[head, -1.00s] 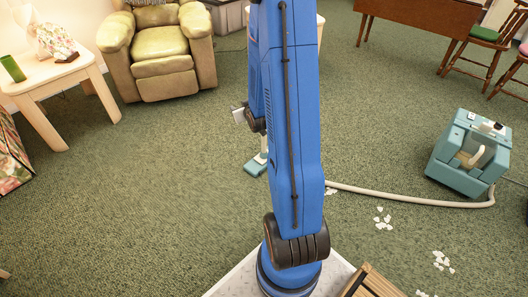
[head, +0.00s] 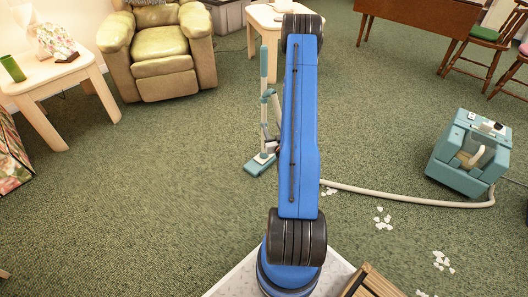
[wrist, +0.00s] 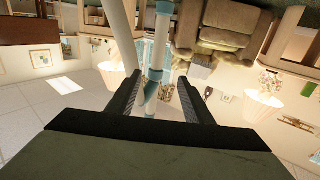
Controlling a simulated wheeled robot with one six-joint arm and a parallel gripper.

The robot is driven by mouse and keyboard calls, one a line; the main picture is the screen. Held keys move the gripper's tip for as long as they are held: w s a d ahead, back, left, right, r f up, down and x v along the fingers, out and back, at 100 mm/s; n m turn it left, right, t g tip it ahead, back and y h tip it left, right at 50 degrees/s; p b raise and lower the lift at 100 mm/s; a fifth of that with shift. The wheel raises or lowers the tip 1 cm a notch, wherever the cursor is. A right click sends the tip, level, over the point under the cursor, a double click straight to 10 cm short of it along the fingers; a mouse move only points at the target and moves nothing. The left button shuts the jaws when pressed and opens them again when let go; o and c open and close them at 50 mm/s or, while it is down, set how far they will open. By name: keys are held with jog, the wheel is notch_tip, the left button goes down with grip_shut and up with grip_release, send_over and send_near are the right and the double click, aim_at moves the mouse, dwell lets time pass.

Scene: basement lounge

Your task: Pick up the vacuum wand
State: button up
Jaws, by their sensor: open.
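The vacuum wand (head: 264,65) stands upright on the green carpet, just left of my blue arm. It is a pale and teal tube with a teal floor head (head: 260,165) at its foot. In the wrist view, the wand (wrist: 158,50) runs down into the space between the two dark fingers of my gripper (wrist: 168,85). In the head view my arm hides most of the gripper.
A pale hose (head: 400,198) runs from behind my arm to the teal vacuum canister (head: 470,155) at the right. White scraps (head: 383,220) lie on the carpet. A green armchair (head: 157,50) and a side table (head: 55,75) stand at the back left. The left carpet is clear.

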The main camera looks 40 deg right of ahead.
aim_at(265, 108)
jog(key=x, duration=1.7)
jog(key=shift+d+f, duration=0.1)
jog(key=shift+d, duration=0.15)
jog(key=shift+s, duration=0.1)
grip_shut()
